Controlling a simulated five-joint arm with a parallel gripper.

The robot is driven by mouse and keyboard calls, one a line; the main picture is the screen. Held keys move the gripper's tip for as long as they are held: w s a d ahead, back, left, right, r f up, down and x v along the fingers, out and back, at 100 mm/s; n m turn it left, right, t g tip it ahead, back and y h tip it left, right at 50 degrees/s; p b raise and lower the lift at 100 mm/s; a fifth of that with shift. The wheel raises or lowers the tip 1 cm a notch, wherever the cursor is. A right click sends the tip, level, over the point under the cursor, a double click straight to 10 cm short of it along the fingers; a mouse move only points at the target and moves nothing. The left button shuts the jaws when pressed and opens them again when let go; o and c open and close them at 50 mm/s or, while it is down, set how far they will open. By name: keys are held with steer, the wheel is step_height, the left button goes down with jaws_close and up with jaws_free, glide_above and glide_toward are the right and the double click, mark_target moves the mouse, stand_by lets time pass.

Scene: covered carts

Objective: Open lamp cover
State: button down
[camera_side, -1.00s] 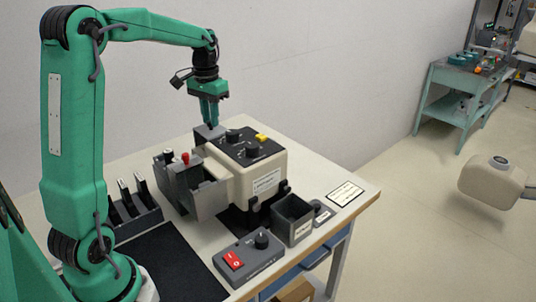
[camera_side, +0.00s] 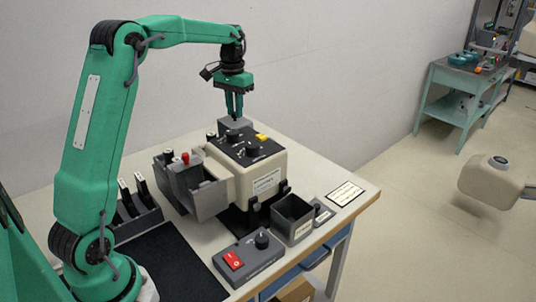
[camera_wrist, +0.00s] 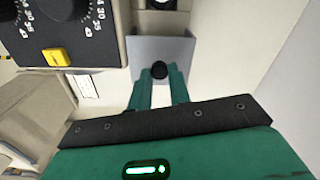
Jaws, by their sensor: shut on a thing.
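The lamp cover appears to be a grey plate (camera_side: 236,124) standing at the back edge of the cream box (camera_side: 262,170). In the wrist view the grey plate (camera_wrist: 150,46) lies beyond my fingertips, with a round black knob on it (camera_wrist: 159,69). My gripper (camera_side: 234,114) points down over the plate and is shut on the knob; the fingers (camera_wrist: 159,76) sit either side of it in the wrist view. A small dark round part (camera_side: 211,136) shows to the left of the plate. The plate's lower part is hidden behind the box.
The box's black top has knobs and a yellow button (camera_side: 261,137). An open grey bin (camera_side: 200,187) adjoins its left side. A dark cup (camera_side: 294,218) and a grey box with a red switch (camera_side: 248,258) stand in front. The wall is behind.

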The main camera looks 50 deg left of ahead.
steer(key=shift+r, duration=0.1)
steer(key=c, duration=1.3)
jaws_free()
steer(key=shift+r, duration=3.85)
steer(key=shift+d, duration=0.1)
